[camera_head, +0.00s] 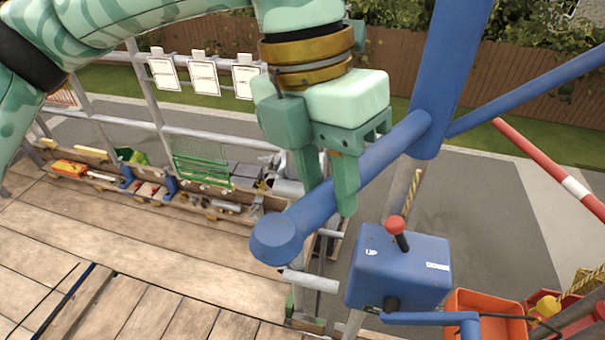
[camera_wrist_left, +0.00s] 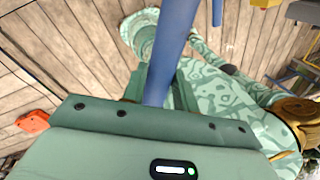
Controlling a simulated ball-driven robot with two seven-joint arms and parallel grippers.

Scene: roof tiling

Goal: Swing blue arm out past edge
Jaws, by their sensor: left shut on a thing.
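The blue arm (camera_head: 385,150) is a thick tube. It runs from a round end near the planks up to a thick blue post (camera_head: 446,75). My left gripper (camera_head: 328,192) is shut on this tube, with one finger on each side of it, a little up from the round end. In the left wrist view the blue tube (camera_wrist_left: 172,45) passes between the jaws (camera_wrist_left: 160,98). A blue control box (camera_head: 400,268) marked UP and DOWN, with a red-knobbed lever (camera_head: 397,230), hangs below the tube. My right gripper is not in view in the head view.
A plank deck (camera_head: 150,270) lies at the lower left, edged by a grey scaffold rail (camera_head: 150,125) with white sheets. A tool trough (camera_head: 160,190) runs along its edge. Paving lies beyond. A red-white pole (camera_head: 550,170) and an orange bin (camera_head: 485,315) are at right.

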